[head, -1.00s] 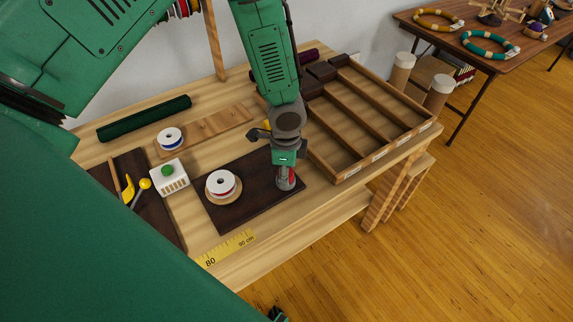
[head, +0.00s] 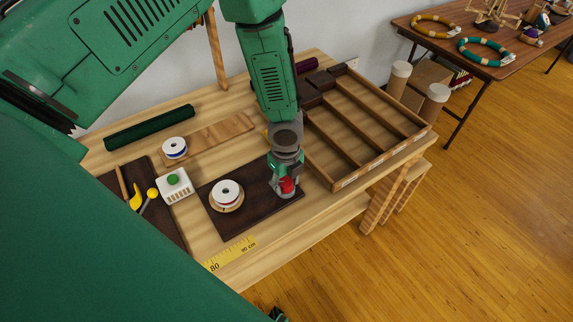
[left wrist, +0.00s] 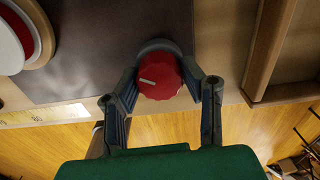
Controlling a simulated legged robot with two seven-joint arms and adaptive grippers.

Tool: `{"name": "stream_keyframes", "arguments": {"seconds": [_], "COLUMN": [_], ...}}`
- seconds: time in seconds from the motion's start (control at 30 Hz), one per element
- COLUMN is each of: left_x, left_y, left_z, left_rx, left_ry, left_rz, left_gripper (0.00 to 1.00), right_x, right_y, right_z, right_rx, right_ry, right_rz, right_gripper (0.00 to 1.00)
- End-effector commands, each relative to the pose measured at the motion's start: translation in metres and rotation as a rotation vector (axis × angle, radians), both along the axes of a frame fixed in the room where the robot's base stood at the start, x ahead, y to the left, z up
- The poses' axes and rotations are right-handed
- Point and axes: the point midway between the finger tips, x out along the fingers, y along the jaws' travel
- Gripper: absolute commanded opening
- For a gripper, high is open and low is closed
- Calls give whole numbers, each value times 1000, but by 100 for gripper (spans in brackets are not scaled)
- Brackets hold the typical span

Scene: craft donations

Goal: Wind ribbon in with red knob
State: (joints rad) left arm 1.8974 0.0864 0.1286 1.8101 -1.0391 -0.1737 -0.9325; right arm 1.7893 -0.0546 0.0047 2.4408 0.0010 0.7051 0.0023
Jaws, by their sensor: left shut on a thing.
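The red knob (head: 287,186) stands on a grey base at the right end of a dark mat (head: 245,221). In the left wrist view the red knob (left wrist: 160,75) shows a pale mark on its top, toward its left side. My left gripper (head: 285,178) is above it, pointing down, with its fingers shut on the knob's sides; it also shows in the left wrist view (left wrist: 162,88). A white spool (head: 226,191) with a red band sits on a round wooden base on the same mat, left of the knob. My right gripper is not clearly visible.
A wooden divided tray (head: 345,180) lies right of the gripper. A white box with a green button (head: 174,185), a blue-banded spool (head: 175,147) and a dark green roll (head: 150,127) are to the left. A yellow ruler (head: 232,254) lies along the front edge.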

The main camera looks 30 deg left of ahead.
Motion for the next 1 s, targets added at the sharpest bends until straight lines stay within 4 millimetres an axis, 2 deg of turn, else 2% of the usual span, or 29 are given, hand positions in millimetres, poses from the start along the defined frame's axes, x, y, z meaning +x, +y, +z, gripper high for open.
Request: {"name": "stream_keyframes", "arguments": {"seconds": [0.67, 0.7, 0.73, 1.0], "left_x": [4, 4, 4, 2], "left_y": [0, 0, 0, 0], "left_z": [2, 2, 2, 1], "left_rx": [-1, -1, -1, -1], "left_ry": [-9, -9, -9, -4], "left_rz": [-61, -61, -61, -61], "left_gripper": [7, 46, 56, 56], "right_x": [0, 0, 0, 0], "right_y": [0, 0, 0, 0], "right_z": [3, 3, 3, 3], "right_rx": [0, 0, 0, 0], "right_ry": [0, 0, 0, 0], "right_rz": [0, 0, 0, 0], "right_gripper": [40, 40, 40, 40]}}
